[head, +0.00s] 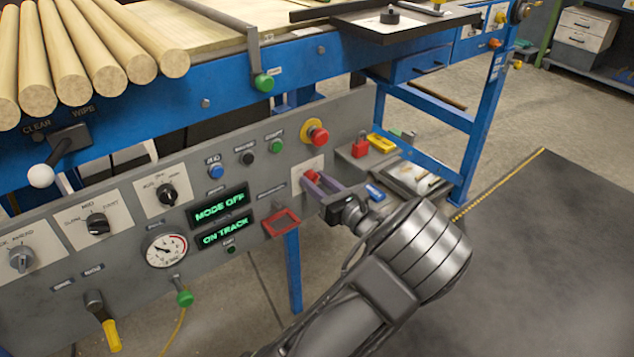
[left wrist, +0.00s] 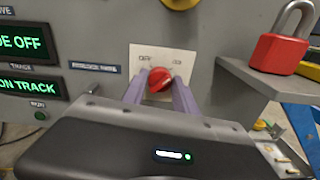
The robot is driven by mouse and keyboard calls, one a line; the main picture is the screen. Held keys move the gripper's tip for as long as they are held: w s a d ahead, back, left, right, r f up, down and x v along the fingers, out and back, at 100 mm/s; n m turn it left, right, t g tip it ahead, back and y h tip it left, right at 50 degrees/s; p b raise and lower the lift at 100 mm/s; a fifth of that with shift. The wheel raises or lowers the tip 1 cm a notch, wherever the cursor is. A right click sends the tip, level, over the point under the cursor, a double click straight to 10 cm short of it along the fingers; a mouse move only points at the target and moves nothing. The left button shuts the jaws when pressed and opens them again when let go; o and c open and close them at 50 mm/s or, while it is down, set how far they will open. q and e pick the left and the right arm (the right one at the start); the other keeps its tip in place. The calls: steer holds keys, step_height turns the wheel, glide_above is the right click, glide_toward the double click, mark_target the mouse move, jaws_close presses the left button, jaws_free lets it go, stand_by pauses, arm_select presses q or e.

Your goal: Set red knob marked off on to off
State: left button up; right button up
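The red knob (head: 311,176) sits on a pale square plate on the grey panel, right of the green displays. In the left wrist view the knob (left wrist: 161,80) shows between two small labels, the left one apparently reading OFF. The knob's ridge looks tilted; its exact setting is hard to read. My left gripper (head: 319,181) is at the knob, with its purple fingers on either side of it. The fingers (left wrist: 160,88) also show in the left wrist view. Whether they press on the knob is not clear. My right gripper is out of view.
A red mushroom button (head: 319,136) is just above the knob. A shelf to the right holds a red padlock (left wrist: 277,53). Displays read MODE OFF (head: 220,208) and ON TRACK (head: 224,235).

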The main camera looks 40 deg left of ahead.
arm_select(q)
jaws_close()
steer(key=shift+n, duration=0.3)
steer(key=n, duration=0.3)
steer(key=shift+p, duration=0.3)
steer(key=n, duration=0.4)
steer(key=shift+n, duration=0.4)
steer(key=shift+s+f+n+b, duration=0.1)
steer(key=shift+n+b, duration=1.1)
steer(key=shift+n, duration=1.2)
steer(key=shift+s+f+n+b, duration=0.1)
steer(key=shift+n+b, duration=1.1)
steer(key=shift+n, duration=1.2)
steer(key=shift+r, duration=0.1)
steer(key=shift+o, duration=2.4)
jaws_free()
steer(key=shift+w, duration=0.1)
